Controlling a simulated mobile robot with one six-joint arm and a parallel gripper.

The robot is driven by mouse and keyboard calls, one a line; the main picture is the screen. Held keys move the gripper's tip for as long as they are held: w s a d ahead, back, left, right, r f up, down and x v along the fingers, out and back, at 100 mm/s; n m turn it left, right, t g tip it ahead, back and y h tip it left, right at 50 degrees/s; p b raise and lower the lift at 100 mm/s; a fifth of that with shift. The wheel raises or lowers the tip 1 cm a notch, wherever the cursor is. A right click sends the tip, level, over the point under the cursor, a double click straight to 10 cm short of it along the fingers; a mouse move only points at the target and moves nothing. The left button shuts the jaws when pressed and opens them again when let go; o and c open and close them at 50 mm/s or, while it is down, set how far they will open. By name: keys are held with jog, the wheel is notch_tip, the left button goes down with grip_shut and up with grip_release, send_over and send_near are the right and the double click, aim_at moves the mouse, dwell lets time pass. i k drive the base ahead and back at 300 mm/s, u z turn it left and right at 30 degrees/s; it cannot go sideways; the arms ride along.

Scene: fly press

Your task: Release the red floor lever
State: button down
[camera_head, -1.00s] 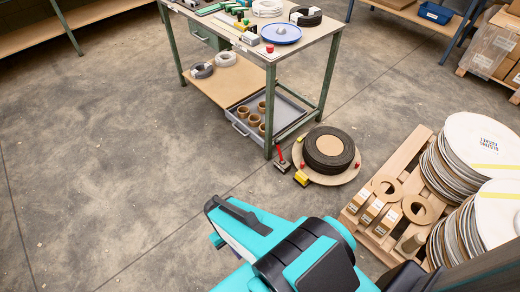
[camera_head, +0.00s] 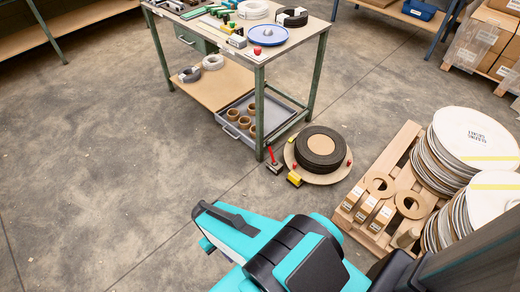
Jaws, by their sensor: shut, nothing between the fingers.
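The red floor lever (camera_head: 271,154) is small in view. It rises at a steep slant from a small dark base (camera_head: 275,167) on the concrete floor, by the near leg of the workbench (camera_head: 259,120). My teal and black arm (camera_head: 290,250) fills the lower middle of the picture, nearer than the lever and apart from it in the picture. The fingers of my gripper do not show.
A round board with a black coil (camera_head: 321,147) lies right of the lever, with a yellow block (camera_head: 294,180) at its edge. A wooden pallet (camera_head: 398,145) with stacked discs stands at right. A grey tray (camera_head: 233,128) sits under the bench. Left floor is clear.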

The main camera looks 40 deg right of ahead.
aim_at(268, 144)
jog(key=i, duration=0.95)
jog(key=u, duration=0.05)
